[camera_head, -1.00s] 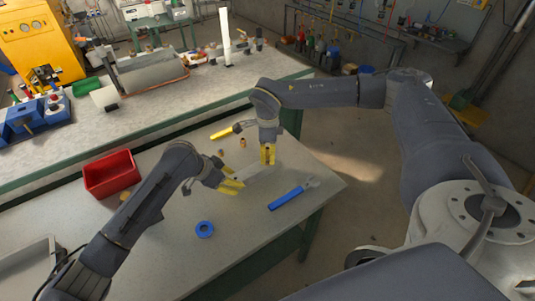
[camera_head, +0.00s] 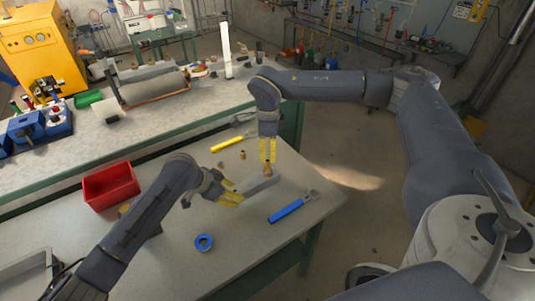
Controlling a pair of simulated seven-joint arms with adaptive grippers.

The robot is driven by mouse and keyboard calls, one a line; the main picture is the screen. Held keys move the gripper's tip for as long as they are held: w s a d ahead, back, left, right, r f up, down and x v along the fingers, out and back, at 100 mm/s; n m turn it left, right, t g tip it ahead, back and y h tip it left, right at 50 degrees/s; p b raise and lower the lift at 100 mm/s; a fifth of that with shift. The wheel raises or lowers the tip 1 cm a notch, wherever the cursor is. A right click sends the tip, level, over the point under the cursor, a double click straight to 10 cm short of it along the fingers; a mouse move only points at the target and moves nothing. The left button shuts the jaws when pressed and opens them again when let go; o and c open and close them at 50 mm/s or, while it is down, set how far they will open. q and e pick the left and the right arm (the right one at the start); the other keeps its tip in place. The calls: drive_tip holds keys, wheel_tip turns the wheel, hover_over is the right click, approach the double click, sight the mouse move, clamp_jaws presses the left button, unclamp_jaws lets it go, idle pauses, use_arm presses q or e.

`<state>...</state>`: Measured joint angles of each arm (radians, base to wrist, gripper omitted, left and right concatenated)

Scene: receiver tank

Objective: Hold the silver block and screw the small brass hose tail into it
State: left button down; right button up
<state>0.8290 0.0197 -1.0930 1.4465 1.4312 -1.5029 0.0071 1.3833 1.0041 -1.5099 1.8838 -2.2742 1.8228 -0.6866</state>
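The silver block (camera_head: 262,187) is a grey bar over the near bench. My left gripper (camera_head: 231,194) has its yellow fingers at the block's left end and appears shut on it. My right gripper (camera_head: 268,152) points straight down above the block. Its yellow fingers are shut on a small brass hose tail (camera_head: 268,168), whose lower end is at the block's top. I cannot tell whether its thread is inside the block.
Two other small brass fittings (camera_head: 221,165) (camera_head: 243,155) stand behind the block. A yellow-handled tool (camera_head: 227,144), a blue-handled wrench (camera_head: 287,210), a blue ring (camera_head: 204,242) and a red bin (camera_head: 110,185) are around.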

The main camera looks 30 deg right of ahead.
use_arm(q)
drive_tip(key=c, duration=0.8)
unclamp_jaws()
